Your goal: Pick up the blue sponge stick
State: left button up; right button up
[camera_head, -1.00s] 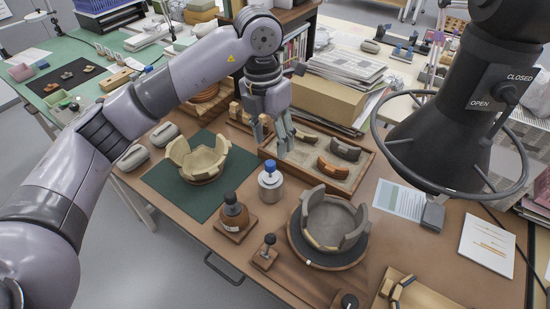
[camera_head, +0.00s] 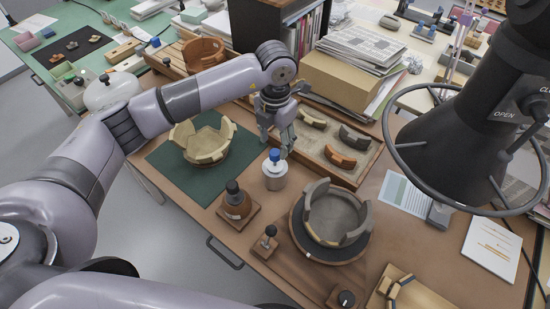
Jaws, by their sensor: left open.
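The blue sponge stick (camera_head: 274,154) shows as a blue knob on top of a small white and metal jar (camera_head: 275,176), standing upright on the brown table. The rest of the stick is hidden in the jar. My left gripper (camera_head: 276,143) points down with open fingers, just behind and above the blue knob in the picture. One fingertip comes close to the knob's right side; I cannot tell whether it touches. Nothing shows between the fingers. My right gripper is not in view.
A grey partial bowl (camera_head: 335,216) sits on a turntable to the right, a cream bowl (camera_head: 202,143) on a green mat (camera_head: 165,160). Behind is a sherd tray (camera_head: 372,165). A black lamp-like fixture (camera_head: 450,130) hangs right.

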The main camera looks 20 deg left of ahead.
aim_at(275, 153)
pick_arm(q)
jog(key=shift+f, duration=0.2)
jog(key=shift+s+f+p, duration=0.1)
jog(key=shift+f+p, duration=0.2)
jog(key=shift+p, duration=0.05)
jog(key=f, duration=0.1)
jog(key=f+p, duration=0.1)
jog(key=f, duration=0.1)
jog(key=shift+s+f, duration=0.25)
jog(key=shift+f, duration=0.55)
jog(key=c, duration=1)
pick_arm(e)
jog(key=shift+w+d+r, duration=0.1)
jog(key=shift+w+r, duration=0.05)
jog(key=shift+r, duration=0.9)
